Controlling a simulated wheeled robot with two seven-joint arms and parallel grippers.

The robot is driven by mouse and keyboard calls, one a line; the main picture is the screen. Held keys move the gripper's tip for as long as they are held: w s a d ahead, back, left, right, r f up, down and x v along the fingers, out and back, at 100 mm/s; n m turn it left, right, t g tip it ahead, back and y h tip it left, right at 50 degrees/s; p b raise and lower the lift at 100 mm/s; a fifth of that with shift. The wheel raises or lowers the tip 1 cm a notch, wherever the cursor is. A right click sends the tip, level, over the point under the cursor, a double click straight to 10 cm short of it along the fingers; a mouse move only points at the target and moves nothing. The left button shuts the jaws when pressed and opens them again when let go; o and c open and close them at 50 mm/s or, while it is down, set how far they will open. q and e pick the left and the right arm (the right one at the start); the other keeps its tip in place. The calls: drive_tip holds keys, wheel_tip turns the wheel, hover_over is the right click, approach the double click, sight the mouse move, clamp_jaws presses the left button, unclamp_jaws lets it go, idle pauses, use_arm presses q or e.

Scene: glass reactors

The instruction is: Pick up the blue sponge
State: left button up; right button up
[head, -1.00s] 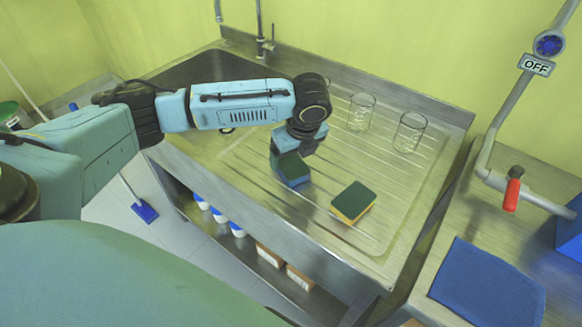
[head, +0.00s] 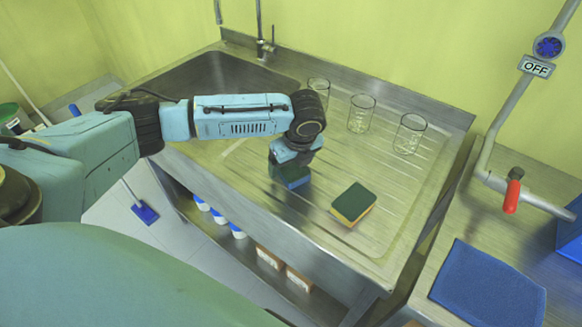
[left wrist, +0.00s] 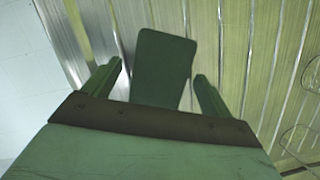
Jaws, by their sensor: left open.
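The blue sponge (head: 294,182) has a dark green top and lies on the ribbed steel drainboard. My left gripper (head: 285,168) is right over it, pointing down, and hides part of it in the head view. In the left wrist view the sponge's dark top (left wrist: 160,62) shows ahead of the open jaws (left wrist: 155,80). One finger is to each side of its line, with gaps between them and the sponge. Whether the fingertips reach down to the sponge's height is hard to tell. My right gripper is not in view.
A yellow sponge with a green top (head: 354,203) lies to the right on the drainboard (head: 240,178). Three glass beakers (head: 361,113) stand behind. The sink basin (head: 205,75) and tap (head: 266,45) are at the back left. A blue cloth (head: 488,285) lies on the right counter.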

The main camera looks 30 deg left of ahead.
sight(292, 166)
use_arm(q)
drive_tip(key=shift+f, duration=0.15)
drive_tip(key=shift+c, duration=0.3)
drive_tip(key=c, duration=1.1)
drive_tip(key=shift+r+b, duration=0.2)
drive_tip(key=shift+b, duration=0.3)
wheel_tip(292, 166, up, 10)
drive_tip(key=p, duration=0.1)
drive_tip(key=shift+r, duration=0.1)
